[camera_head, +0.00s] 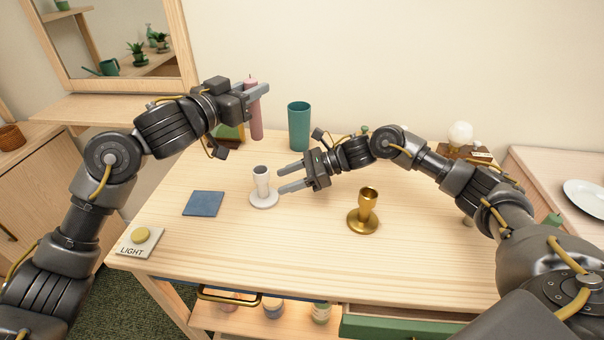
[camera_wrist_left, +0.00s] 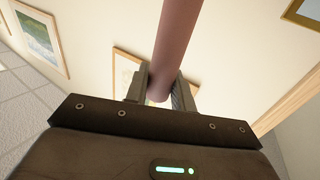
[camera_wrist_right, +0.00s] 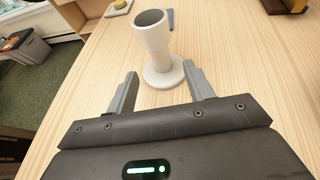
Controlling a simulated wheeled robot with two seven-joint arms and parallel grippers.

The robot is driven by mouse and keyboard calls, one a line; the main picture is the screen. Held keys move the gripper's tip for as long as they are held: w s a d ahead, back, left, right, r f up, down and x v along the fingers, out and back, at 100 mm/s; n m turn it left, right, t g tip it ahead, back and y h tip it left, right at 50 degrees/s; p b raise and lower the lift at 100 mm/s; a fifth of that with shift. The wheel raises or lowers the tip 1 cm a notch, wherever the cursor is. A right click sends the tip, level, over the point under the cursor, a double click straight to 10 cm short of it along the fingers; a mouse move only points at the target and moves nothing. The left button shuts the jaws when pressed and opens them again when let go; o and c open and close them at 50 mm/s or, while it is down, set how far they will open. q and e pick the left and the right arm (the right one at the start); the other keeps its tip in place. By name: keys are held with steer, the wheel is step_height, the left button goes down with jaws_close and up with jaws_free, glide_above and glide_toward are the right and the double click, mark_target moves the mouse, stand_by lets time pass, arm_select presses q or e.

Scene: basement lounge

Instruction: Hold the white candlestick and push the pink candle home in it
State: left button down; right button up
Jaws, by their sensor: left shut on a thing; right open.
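The white candlestick (camera_head: 262,184) stands upright on the table, with its socket empty; it also shows in the right wrist view (camera_wrist_right: 154,42). My right gripper (camera_head: 285,178) is open, its fingers pointing at the candlestick from the right. In the right wrist view the candlestick is just ahead of the gap between the fingers (camera_wrist_right: 160,88), not clamped. My left gripper (camera_head: 256,92) is shut on the pink candle (camera_head: 256,122) and holds it upright above the back left of the table. The candle also shows between the fingers in the left wrist view (camera_wrist_left: 172,45).
A brass candlestick (camera_head: 367,212) stands on the right of the table (camera_head: 290,240). A teal cup (camera_head: 299,126) is at the back. A blue cloth square (camera_head: 204,203) and a light switch panel (camera_head: 139,242) lie at left. An open green drawer (camera_head: 400,328) juts out in front.

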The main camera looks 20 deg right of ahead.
mark_target(263, 188)
steer(key=x, duration=0.7)
steer(key=shift+w+a+f, duration=0.1)
steer(key=shift+a, duration=0.1)
steer(key=c, duration=1.1)
arm_select(q)
steer(key=shift+a+f, duration=0.15)
steer(key=shift+f, duration=5.7)
steer(key=c, duration=1.1)
jaws_free()
steer(key=shift+s+a, duration=0.1)
